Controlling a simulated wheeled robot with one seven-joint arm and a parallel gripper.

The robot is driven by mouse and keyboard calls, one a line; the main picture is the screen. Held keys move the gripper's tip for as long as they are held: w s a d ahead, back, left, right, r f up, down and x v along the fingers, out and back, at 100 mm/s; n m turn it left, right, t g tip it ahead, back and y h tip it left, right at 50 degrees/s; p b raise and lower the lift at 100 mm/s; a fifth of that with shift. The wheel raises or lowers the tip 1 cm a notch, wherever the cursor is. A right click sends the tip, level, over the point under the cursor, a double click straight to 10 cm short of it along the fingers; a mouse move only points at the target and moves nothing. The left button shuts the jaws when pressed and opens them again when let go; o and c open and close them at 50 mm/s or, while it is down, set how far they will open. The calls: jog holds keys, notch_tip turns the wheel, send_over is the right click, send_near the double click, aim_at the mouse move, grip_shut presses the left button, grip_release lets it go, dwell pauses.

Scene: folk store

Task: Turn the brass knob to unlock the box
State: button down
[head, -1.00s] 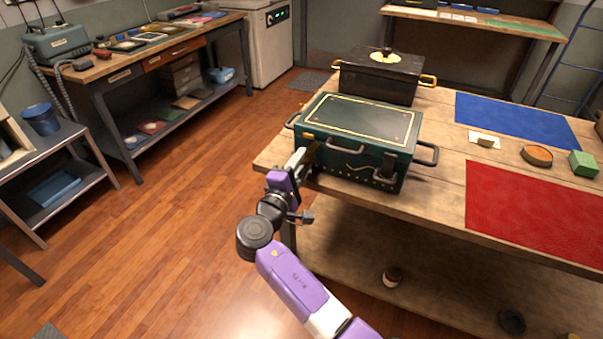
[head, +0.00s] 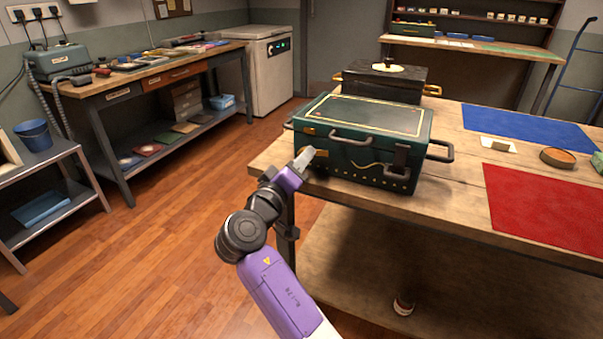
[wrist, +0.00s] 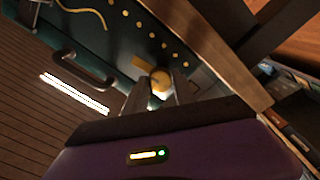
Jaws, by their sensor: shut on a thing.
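The dark green box (head: 358,158) with yellow trim stands on the wooden table, its lid down. My gripper (head: 308,156) is at the left end of the box's front face. In the wrist view the round brass knob (wrist: 160,82) sits on the green front beside a row of brass studs. My gripper's fingers (wrist: 158,90) are on both sides of the knob, shut on it. The fingers hide part of its sides. In the head view the knob is hidden behind my gripper.
A black box (head: 385,84) with brass handles stands behind the green one. A red mat (head: 545,208) and a blue mat (head: 528,126) lie to the right on the table (head: 445,205). The floor (head: 165,240) left of the table is clear.

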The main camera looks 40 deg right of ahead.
jog(key=shift+f+m+b, duration=0.15)
jog(key=shift+m+b, duration=0.45)
jog(key=c, duration=1)
grip_release()
jog(key=shift+p+v, duration=0.3)
jog(key=shift+v, duration=3.6)
jog(key=shift+w, duration=0.1)
